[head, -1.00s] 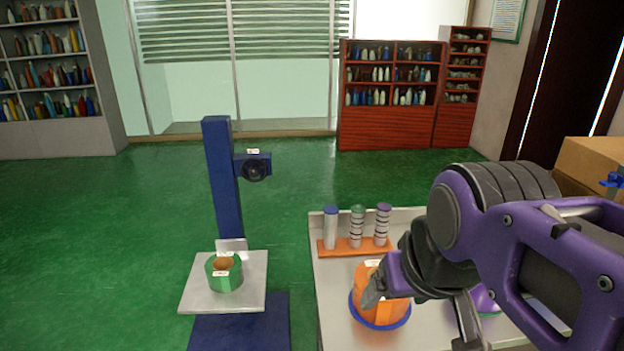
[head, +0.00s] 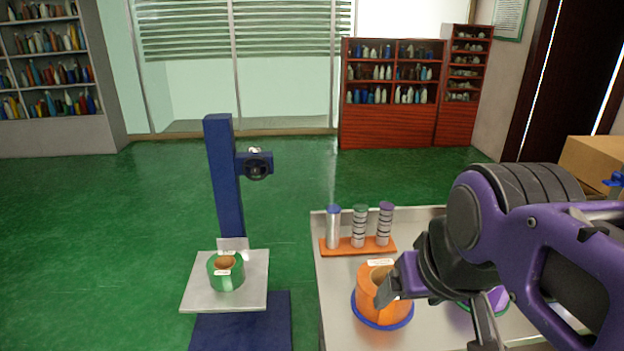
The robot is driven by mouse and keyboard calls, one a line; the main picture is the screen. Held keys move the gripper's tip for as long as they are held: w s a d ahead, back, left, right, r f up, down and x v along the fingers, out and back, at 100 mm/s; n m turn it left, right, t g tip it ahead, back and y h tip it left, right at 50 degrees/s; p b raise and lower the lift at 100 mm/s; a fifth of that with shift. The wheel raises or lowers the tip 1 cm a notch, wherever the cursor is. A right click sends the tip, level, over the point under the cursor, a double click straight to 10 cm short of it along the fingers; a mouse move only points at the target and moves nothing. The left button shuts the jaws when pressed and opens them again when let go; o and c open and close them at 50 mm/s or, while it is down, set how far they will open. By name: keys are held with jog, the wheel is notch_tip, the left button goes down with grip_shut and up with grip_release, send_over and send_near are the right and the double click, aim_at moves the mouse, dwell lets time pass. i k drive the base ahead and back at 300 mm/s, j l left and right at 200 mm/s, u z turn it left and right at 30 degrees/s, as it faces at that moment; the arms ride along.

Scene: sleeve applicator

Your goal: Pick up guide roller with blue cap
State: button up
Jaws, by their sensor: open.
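The guide roller with the blue cap (head: 333,228) stands upright at the left end of an orange rack (head: 358,247) on the table. It is a plain silver cylinder. Beside it on the same rack stand a banded roller with a green cap (head: 359,227) and a banded roller with a purple cap (head: 385,225). My gripper (head: 430,315) is open, in front and to the right of the rack and apart from the rollers. One finger shows in front of the orange spool; the other points down.
An orange spool with a blue flange (head: 368,303) stands on the metal table (head: 335,285), and a purple piece (head: 497,298) is partly hidden behind my arm. Left of the table, a blue stand (head: 224,185) holds a green roll (head: 226,272) on its plate.

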aim_at(333, 211)
jog(key=j+z, duration=0.35)
jog(key=j, duration=0.15)
jog(key=i+j+z, duration=0.1)
jog(key=j+z, duration=0.25)
jog(key=j, duration=0.15)
jog(key=j+z, duration=0.35)
jog(key=j, duration=0.15)
jog(key=k+j+u, duration=0.1)
jog(key=k+j, duration=0.35)
jog(key=j, duration=0.25)
jog(key=i+l, duration=0.2)
jog(key=l, duration=0.15)
jog(key=i+l+z, duration=0.1)
jog(key=l, duration=0.25)
jog(key=i, duration=0.1)
